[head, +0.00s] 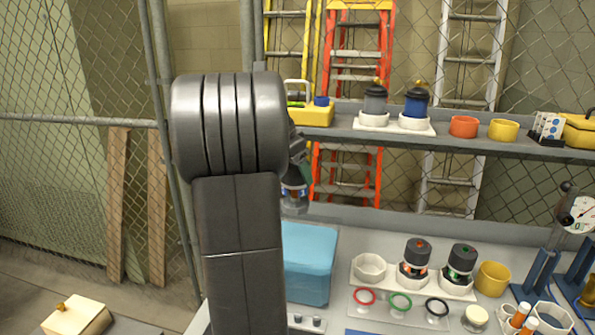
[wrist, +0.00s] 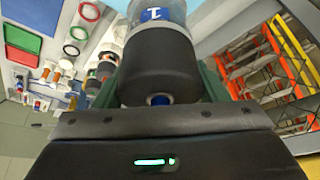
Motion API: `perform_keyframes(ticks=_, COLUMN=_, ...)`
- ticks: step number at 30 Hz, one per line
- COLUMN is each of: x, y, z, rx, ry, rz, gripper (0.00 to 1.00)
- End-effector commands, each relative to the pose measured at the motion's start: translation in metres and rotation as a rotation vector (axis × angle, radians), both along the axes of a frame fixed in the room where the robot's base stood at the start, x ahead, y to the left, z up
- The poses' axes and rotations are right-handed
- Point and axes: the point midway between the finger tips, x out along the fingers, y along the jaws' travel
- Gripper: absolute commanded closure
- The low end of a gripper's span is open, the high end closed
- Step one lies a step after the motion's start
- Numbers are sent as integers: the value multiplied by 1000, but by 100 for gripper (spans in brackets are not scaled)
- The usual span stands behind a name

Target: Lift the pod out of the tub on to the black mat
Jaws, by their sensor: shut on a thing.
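The pod (head: 294,196) has a dark cap and a clear body with a blue label. It hangs roughly upright above the light blue tub (head: 308,290), apart from it. In the wrist view the pod (wrist: 158,62) fills the space between the fingers, with a blue mark reading 1. My gripper (wrist: 160,95) is shut on the pod's dark cap. In the head view my arm hides most of my gripper (head: 298,150) and the left side of the tub. I cannot clearly make out the black mat.
A white holder (head: 386,287) to the right carries two dark pods, with an empty ring at its left. Coloured rings (head: 400,301) lie before it. A shelf (head: 450,141) with canisters and cups runs behind. A cream box (head: 78,318) sits at lower left.

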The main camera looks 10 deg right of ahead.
Motion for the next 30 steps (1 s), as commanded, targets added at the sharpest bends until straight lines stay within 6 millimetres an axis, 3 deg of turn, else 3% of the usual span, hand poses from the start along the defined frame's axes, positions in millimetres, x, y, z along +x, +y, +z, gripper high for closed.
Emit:
perform_keyframes(ticks=18, x=0, y=0, z=38, rx=-1, ry=0, rz=0, gripper=82)
perform_keyframes(ticks=30, x=0, y=0, z=38, rx=-1, ry=-1, rz=0, gripper=82)
